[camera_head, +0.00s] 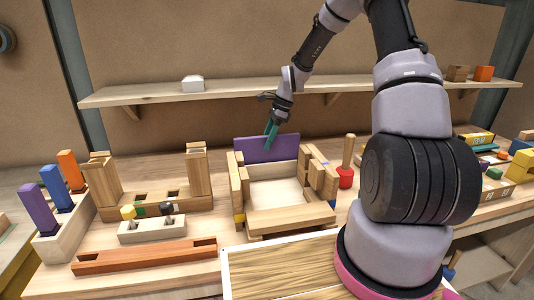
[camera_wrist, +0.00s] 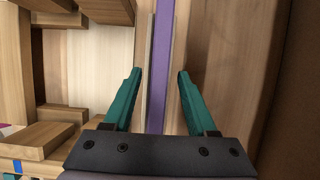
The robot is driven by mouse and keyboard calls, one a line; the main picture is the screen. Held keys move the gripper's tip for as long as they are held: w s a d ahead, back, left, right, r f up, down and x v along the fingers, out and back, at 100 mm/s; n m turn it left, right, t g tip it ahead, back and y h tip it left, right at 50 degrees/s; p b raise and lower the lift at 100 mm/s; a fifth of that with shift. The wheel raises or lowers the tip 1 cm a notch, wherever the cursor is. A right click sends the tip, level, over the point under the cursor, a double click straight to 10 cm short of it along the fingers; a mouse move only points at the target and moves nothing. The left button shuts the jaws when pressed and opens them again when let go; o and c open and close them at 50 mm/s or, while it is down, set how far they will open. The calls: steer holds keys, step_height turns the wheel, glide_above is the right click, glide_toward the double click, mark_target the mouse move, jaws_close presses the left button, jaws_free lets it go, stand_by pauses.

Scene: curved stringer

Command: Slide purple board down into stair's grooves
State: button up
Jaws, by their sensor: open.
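The purple board (camera_head: 266,149) stands upright on edge at the back of the wooden stair (camera_head: 290,217) in the head view. In the wrist view the board shows as a thin purple strip (camera_wrist: 160,60) seen edge-on. My gripper (camera_head: 271,134) is above the board, fingers pointing down. In the wrist view its teal fingertips (camera_wrist: 156,72) are apart, one on each side of the board, with gaps between fingers and board. The stair's stepped side walls also show at the left of the wrist view (camera_wrist: 18,70). The board's lower edge is hidden behind the stair.
A wooden shelf (camera_head: 340,86) crosses behind my arm. A two-post wooden block (camera_head: 150,201) and a tray with purple, blue and orange pegs (camera_head: 64,228) stand left. A red-based peg (camera_head: 346,178) stands close to the stair's right side.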

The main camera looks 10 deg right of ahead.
mark_target(267, 152)
steer(key=x, duration=0.3)
steer(key=shift+s+f, duration=0.1)
steer(key=shift+f, duration=0.1)
steer(key=shift+c, duration=0.3)
jaws_close()
steer(key=shift+r, duration=0.1)
stand_by(0.9)
